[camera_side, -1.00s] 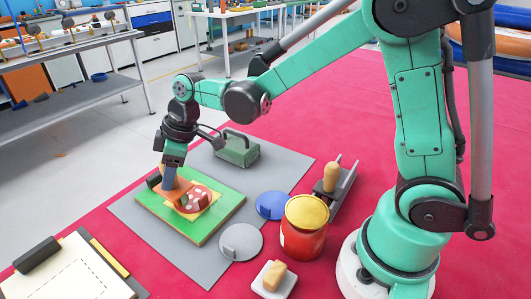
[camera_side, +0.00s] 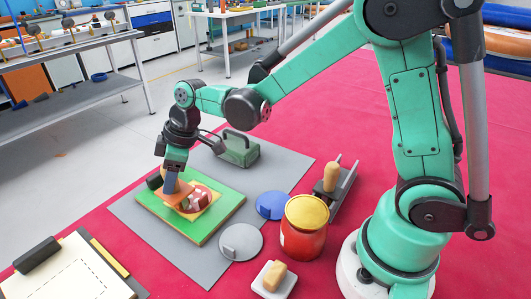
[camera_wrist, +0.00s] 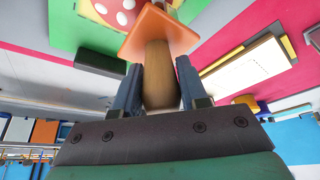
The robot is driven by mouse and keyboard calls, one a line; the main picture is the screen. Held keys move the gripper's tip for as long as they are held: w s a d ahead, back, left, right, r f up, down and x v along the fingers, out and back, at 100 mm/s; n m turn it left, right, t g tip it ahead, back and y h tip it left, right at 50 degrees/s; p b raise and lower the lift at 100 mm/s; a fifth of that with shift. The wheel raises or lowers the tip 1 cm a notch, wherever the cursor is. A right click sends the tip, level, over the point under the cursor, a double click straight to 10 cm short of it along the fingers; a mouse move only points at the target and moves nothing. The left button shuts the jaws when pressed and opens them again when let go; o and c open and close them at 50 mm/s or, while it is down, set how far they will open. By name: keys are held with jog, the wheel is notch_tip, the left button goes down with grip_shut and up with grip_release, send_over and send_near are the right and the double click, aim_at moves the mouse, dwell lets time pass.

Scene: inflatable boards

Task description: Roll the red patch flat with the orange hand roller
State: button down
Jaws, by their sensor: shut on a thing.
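The red patch (camera_side: 200,197) with white spots lies on a yellow piece on the green board (camera_side: 215,225); part of the patch also shows at the top of the wrist view (camera_wrist: 118,12). My gripper (camera_side: 171,181) is shut on the wooden handle of the orange hand roller (camera_side: 180,194). In the wrist view the handle (camera_wrist: 160,80) stands between the two fingers, with the orange part (camera_wrist: 158,32) beyond them. The orange part is over or against the left side of the patch. I cannot tell whether it touches, and its underside is hidden.
A dark block (camera_side: 154,180) is at the board's left edge. A green handled box (camera_side: 237,149) stands behind the board. A blue disc (camera_side: 271,205), a grey disc (camera_side: 241,242) and a red can with a yellow top (camera_side: 304,230) are to the right. The grey mat's front is clear.

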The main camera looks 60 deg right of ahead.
jog(key=shift+f, duration=0.15)
jog(key=shift+d, duration=3)
jog(key=shift+a+f, duration=0.1)
jog(key=shift+a, duration=2.9)
jog(key=shift+d, duration=3)
jog(key=shift+a, duration=3)
jog(key=shift+r, duration=3.5)
